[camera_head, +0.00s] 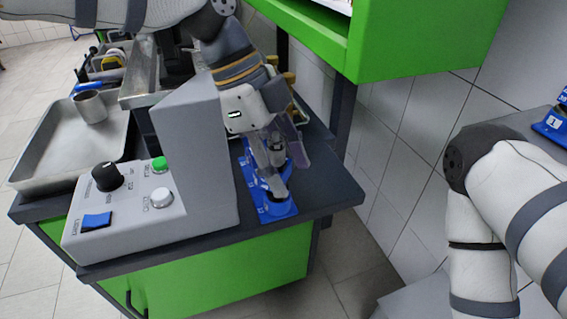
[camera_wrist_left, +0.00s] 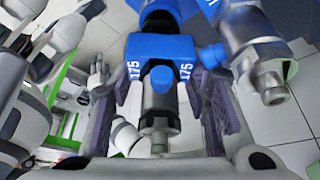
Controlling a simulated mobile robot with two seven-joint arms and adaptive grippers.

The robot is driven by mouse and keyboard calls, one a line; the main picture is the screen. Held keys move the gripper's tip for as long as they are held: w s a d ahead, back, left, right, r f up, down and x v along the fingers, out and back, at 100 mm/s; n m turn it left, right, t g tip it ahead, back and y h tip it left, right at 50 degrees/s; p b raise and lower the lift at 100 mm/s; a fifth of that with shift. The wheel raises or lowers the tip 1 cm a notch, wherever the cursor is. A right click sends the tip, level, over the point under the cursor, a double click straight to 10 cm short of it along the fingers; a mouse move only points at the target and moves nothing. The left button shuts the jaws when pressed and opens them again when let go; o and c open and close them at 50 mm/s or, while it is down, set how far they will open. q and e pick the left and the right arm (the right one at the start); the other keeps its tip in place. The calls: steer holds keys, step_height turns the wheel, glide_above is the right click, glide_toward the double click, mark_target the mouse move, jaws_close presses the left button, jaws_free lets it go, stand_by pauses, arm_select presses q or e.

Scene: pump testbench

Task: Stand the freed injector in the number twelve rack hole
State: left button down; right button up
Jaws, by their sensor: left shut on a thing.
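My left gripper (camera_head: 278,172) is low over the right end of the bench, shut on the injector. The injector's grey metal body (camera_head: 277,147) shows partly between the fingers. In the left wrist view its silver body (camera_wrist_left: 160,98) lies between the two dark purple fingers of my left gripper (camera_wrist_left: 162,115), with blue parts marked 175 behind it. A blue holder (camera_head: 278,209) stands on the bench under the gripper; whether the injector touches it is hidden. A blue rack piece with a number 1 label (camera_head: 556,122) shows at the right edge. Hole number twelve cannot be made out.
A grey control box (camera_head: 150,205) with knob and buttons stands left of the gripper. A metal tray (camera_head: 40,160) with a cup (camera_head: 90,106) is farther left. A green cabinet (camera_head: 425,40) overhangs behind. Another silver part (camera_wrist_left: 265,65) is close right in the left wrist view.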

arm_select(q)
steer(key=shift+f, duration=0.5)
steer(key=c, duration=1.2)
jaws_free()
steer(key=shift+o, duration=0.2)
steer(key=p+v, duration=0.1)
steer(key=v, duration=0.8)
steer(key=shift+r, duration=0.15)
steer(key=shift+v, duration=0.85)
arm_select(e)
steer(key=shift+w+r+t, duration=0.3)
steer(key=shift+w+r, duration=0.4)
steer(key=shift+w, duration=0.05)
